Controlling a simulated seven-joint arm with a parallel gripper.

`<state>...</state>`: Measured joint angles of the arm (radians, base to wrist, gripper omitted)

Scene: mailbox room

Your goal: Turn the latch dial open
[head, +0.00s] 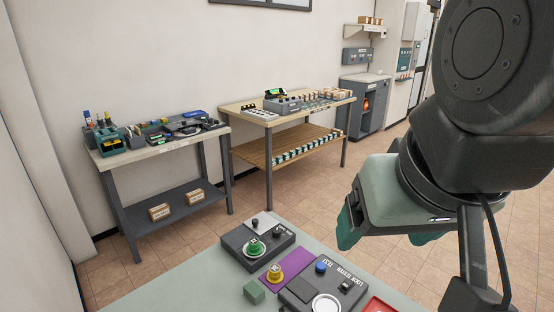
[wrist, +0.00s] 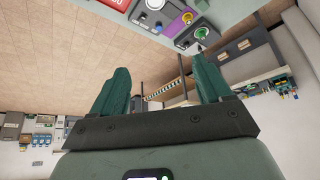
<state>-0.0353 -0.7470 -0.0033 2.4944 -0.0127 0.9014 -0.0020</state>
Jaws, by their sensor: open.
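In the head view a dark grey box (head: 236,240) on the near bench carries a green round dial (head: 255,247) and a small black knob (head: 278,229). A yellow round dial (head: 274,273) sits on a purple mat (head: 292,262) beside it. I cannot tell from labels which one is the latch dial. The wrist view shows the green dial (wrist: 201,33) and the yellow dial (wrist: 187,18) near its top edge. My gripper (head: 385,236) is open and empty, raised to the right of the boxes. Its green fingers (wrist: 163,66) are spread wide and touch nothing.
A lock tester box (head: 318,285) with a blue button (head: 321,267) and a white disc (head: 326,303) stands at the front. A green cube (head: 254,291) lies left of it, and a red tray (head: 378,305) right. Two equipment tables (head: 160,150) (head: 262,113) stand behind, across open floor.

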